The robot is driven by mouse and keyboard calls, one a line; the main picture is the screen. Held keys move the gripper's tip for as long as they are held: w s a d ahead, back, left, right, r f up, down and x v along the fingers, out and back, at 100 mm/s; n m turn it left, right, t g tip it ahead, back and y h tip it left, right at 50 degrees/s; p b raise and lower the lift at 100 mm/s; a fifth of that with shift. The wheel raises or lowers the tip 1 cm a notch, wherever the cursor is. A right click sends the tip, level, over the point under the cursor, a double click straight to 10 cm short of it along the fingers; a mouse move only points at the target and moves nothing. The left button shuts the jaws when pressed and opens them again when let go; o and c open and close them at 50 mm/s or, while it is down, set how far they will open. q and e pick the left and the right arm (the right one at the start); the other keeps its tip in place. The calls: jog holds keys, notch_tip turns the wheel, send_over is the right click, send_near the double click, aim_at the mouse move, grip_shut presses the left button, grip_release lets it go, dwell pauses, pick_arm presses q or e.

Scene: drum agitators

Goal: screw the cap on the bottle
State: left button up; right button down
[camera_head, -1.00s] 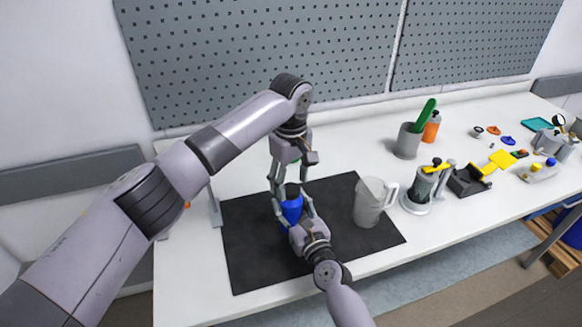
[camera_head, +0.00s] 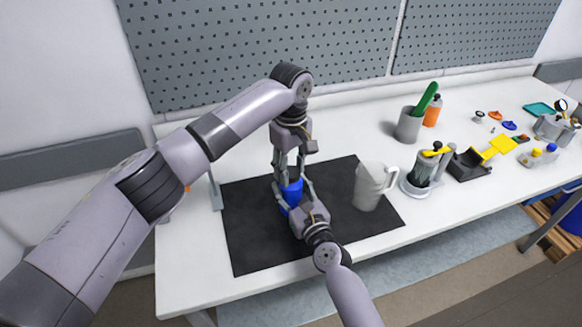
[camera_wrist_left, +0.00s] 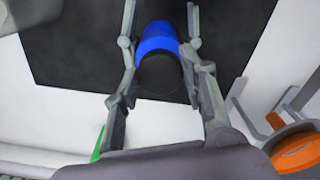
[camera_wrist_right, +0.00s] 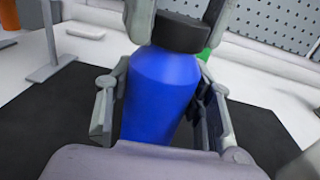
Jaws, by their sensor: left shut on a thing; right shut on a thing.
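The blue bottle (camera_head: 291,192) stands upright over the black mat, and shows large in the right wrist view (camera_wrist_right: 160,95). The black cap (camera_wrist_right: 180,32) sits at the top of the bottle; I cannot tell how tightly it is seated. My left gripper (camera_head: 288,177) comes from above, with its fingers shut on the cap from both sides. The cap (camera_wrist_left: 160,75) also shows between those fingers in the left wrist view, but is mostly hidden in the head view. My right gripper (camera_head: 294,203) is shut around the bottle's body from the front.
A grey pitcher (camera_head: 371,186) stands on the black mat (camera_head: 255,245), right of the bottle. A grey stand (camera_head: 215,190) is at the mat's left edge. A cup with a green item (camera_head: 410,125), an orange bottle (camera_head: 433,112) and several small tools are farther right.

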pick_arm(q)
jog(key=c, duration=0.4)
jog(key=m, duration=0.6)
jog(key=shift+m, duration=0.3)
jog(key=m, duration=1.2)
jog(key=shift+f+m, duration=0.1)
jog(key=shift+m, duration=0.3)
jog(key=m, duration=0.5)
jog(key=o, duration=1.3)
